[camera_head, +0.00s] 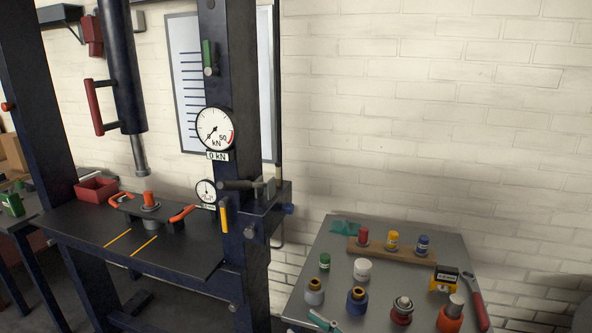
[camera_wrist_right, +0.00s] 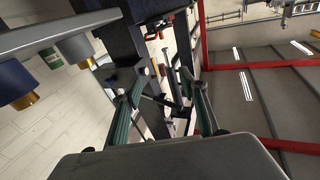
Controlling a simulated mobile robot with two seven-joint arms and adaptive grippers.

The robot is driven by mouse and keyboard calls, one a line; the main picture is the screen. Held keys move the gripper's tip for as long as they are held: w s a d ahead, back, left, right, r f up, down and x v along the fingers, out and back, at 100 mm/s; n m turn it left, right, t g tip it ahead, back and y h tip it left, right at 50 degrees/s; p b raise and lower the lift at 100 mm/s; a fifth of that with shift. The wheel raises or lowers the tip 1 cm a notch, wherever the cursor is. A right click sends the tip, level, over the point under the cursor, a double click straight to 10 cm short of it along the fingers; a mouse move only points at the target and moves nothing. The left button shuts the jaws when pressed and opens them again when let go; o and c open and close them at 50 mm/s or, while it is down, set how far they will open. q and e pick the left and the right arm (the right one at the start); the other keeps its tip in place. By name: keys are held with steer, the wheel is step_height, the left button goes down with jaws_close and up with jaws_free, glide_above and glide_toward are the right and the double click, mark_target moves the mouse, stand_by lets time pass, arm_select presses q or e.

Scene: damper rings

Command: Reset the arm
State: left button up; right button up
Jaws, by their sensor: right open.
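My right gripper (camera_wrist_right: 161,78) shows in the right wrist view, with its two dark green fingers spread apart and nothing held between them. It is in free space, with the press frame and workshop floor behind it. A teal piece (camera_head: 323,321) shows at the bottom edge of the head view by the table's front corner; I cannot tell whether it is a gripper finger or a tool. My left gripper is in neither view.
A table (camera_head: 337,252) holds several damper parts and a wooden rack (camera_head: 376,250). The dark press (camera_head: 232,70) stands left of it, its gauge (camera_head: 214,128) near zero. An orange-topped part (camera_head: 149,200) stands on the press bed. A red-handled tool (camera_head: 477,300) lies at the table's right.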

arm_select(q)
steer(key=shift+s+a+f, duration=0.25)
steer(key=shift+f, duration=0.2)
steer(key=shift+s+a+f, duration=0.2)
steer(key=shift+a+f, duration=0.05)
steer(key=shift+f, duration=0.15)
arm_select(e)
steer(key=s+d+f+m+g+h, duration=0.1)
steer(key=s+d+f+m+h, duration=0.1)
steer(key=s+d+f+h, duration=0.4)
steer(key=s+d+f+m+g+h, duration=0.1)
steer(key=s+d+f+m+h, duration=0.2)
steer(key=s+d+f, duration=1)
step_height(320, 180, down, 7)
steer(key=h, duration=0.3)
steer(key=shift+s+d, duration=0.3)
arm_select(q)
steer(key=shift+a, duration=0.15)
